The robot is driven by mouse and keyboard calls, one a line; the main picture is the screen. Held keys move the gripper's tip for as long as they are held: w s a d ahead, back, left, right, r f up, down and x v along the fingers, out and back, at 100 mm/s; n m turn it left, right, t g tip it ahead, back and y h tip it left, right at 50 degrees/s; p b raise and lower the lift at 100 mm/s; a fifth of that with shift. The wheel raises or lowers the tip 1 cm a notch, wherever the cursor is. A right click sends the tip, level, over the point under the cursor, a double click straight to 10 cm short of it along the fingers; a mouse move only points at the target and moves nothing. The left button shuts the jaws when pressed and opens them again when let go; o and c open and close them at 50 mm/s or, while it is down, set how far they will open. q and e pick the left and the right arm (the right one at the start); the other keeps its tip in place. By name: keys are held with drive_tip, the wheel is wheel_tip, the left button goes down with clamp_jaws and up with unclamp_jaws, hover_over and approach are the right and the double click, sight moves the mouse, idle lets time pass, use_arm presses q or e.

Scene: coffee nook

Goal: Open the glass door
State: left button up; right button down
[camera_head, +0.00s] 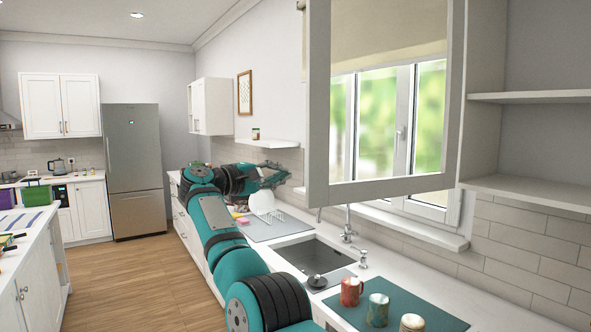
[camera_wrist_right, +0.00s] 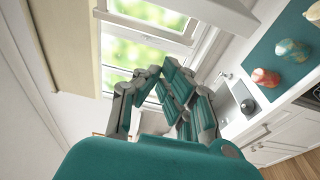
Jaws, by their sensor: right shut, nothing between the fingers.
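The glass door (camera_head: 457,100) is a pale-framed cabinet door with a clear pane, at the upper right of the head view. It stands swung out from its cabinet, whose shelves (camera_head: 530,96) show bare and uncovered at the right. The window shows through its pane. My right gripper (camera_head: 284,176) is left of the door's lower free corner, above the counter; I cannot tell the exact gap. It is shut and empty. Its fingers also show in the right wrist view (camera_wrist_right: 160,82), with the window behind them. My left gripper is not in view.
Below the door are a sink (camera_head: 313,256), a tall faucet (camera_head: 348,222) and a teal mat (camera_head: 440,318) with a red mug (camera_head: 351,291) and two other mugs. A white plate (camera_head: 262,202) stands by the drying rack. The wooden floor (camera_head: 140,280) at the left is clear.

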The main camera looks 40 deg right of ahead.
drive_tip(key=s+d, duration=0.1)
drive_tip(key=s, duration=0.1)
drive_tip(key=s+d+p, duration=0.1)
drive_tip(key=shift+s+d, duration=0.35)
idle(0.3)
